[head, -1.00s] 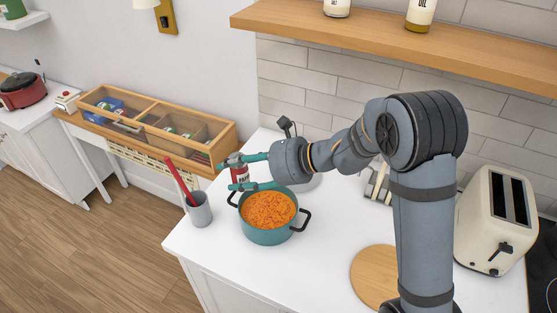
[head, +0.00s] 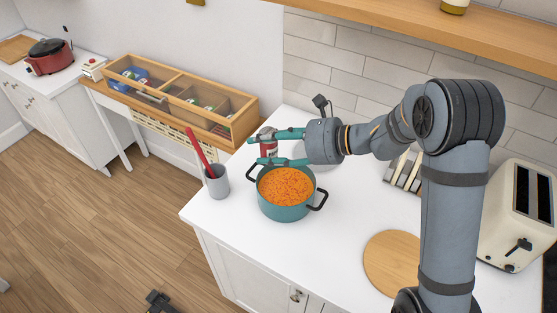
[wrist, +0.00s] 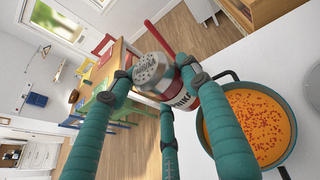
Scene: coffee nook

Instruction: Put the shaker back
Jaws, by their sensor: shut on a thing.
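The shaker (head: 268,146) has a red and white label and a metal top with holes, which shows in the wrist view (wrist: 151,73). My gripper (head: 262,149) has teal fingers and is shut on the shaker. It holds the shaker in the air above the far left rim of the teal pot (head: 285,212). In the wrist view the fingers (wrist: 158,78) close around the shaker from both sides, and its label is partly covered. The pot holds orange food with red bits on its surface.
A grey cup (head: 217,183) with a red utensil stands left of the pot. A wooden compartment box (head: 190,83) with several items stands on a side table beyond. A round board (head: 391,262) and a toaster (head: 519,215) are at the right.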

